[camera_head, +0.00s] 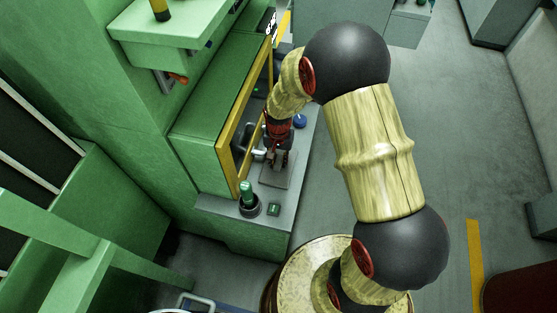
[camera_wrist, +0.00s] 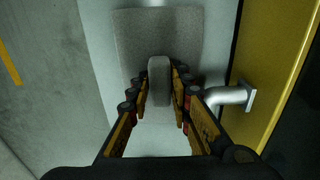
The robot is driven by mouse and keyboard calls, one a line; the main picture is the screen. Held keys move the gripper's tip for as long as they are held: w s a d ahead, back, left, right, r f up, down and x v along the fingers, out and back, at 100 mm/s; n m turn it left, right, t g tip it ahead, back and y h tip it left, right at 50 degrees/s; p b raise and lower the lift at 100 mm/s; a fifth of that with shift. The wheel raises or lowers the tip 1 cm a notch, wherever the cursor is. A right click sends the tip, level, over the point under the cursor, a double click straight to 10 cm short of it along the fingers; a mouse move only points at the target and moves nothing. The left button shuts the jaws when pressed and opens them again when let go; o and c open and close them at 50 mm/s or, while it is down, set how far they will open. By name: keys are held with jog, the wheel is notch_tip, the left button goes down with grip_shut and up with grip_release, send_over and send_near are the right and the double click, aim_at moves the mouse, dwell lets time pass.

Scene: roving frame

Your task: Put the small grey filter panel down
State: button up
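The small grey filter panel (camera_wrist: 190,30) is a flat, speckled grey plate with a raised rounded handle, seen from above in the wrist view. In the head view the panel (camera_head: 274,180) is at the grey ledge in front of the yellow-framed opening, partly hidden by my gripper (camera_head: 280,155). In the wrist view my gripper (camera_wrist: 160,80) has its two fingers on either side of the handle, closed against it. The panel lies flat, at or just above the ledge; I cannot tell whether it touches.
A pale bent pipe handle (camera_wrist: 232,97) is close to my right finger, beside the yellow frame (camera_wrist: 262,70). On the grey ledge (camera_head: 232,212) stand a green-topped knob (camera_head: 248,198) and a small dark green box (camera_head: 274,209). A blue round item (camera_head: 300,121) is behind my gripper.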

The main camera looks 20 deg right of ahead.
jog(key=shift+o, duration=0.7)
jog(key=shift+r, duration=0.15)
jog(key=shift+r, duration=0.4)
notch_tip(320, 180, up, 12)
jog(key=f+p, duration=0.1)
jog(key=p, duration=0.1)
notch_tip(320, 180, up, 16)
jog(key=n+t, duration=0.2)
jog(key=n, duration=0.1)
send_over(279, 160)
jog(key=s, duration=0.6)
jog(key=s+r+n+t, duration=0.3)
jog(key=s+r, duration=0.7)
jog(key=s, duration=0.4)
jog(key=shift+s+r+n+t, duration=0.15)
jog(key=shift+s+n+t, duration=0.15)
jog(key=shift+n, duration=0.1)
jog(key=shift+a, duration=0.1)
